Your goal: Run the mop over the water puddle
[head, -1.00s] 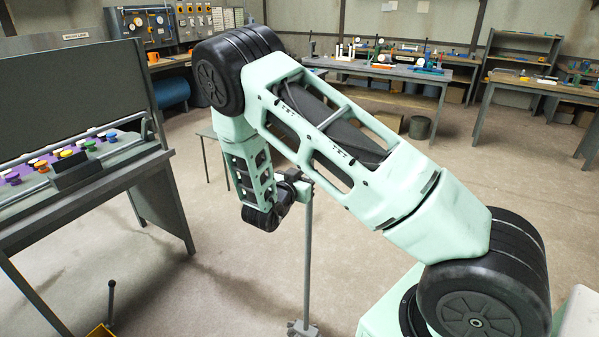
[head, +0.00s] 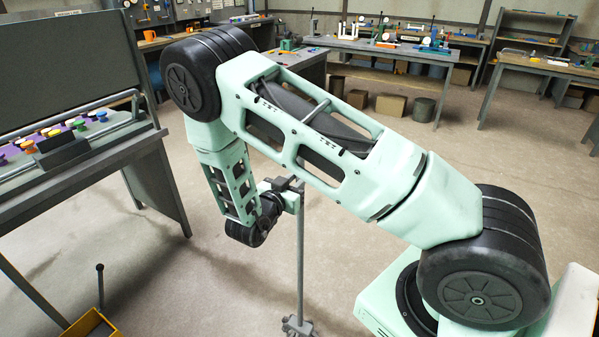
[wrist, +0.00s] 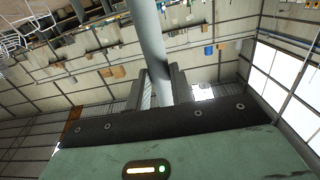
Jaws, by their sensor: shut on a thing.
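The mop is a thin grey pole (head: 300,250) standing roughly upright in the middle of the head view. Its grey mop head (head: 298,326) is at floor level at the bottom edge, partly cut off. My gripper (head: 291,184) is shut on the upper part of the pole. In the wrist view the pole (wrist: 150,40) runs between the two dark fingers of my gripper (wrist: 159,88). I cannot make out a water puddle in either view.
A console desk with coloured knobs (head: 95,160) stands at left. A yellow bin (head: 88,326) with an upright dark handle is at bottom left. Workbenches (head: 385,55) and boxes (head: 390,104) line the back. Open concrete floor lies around the mop.

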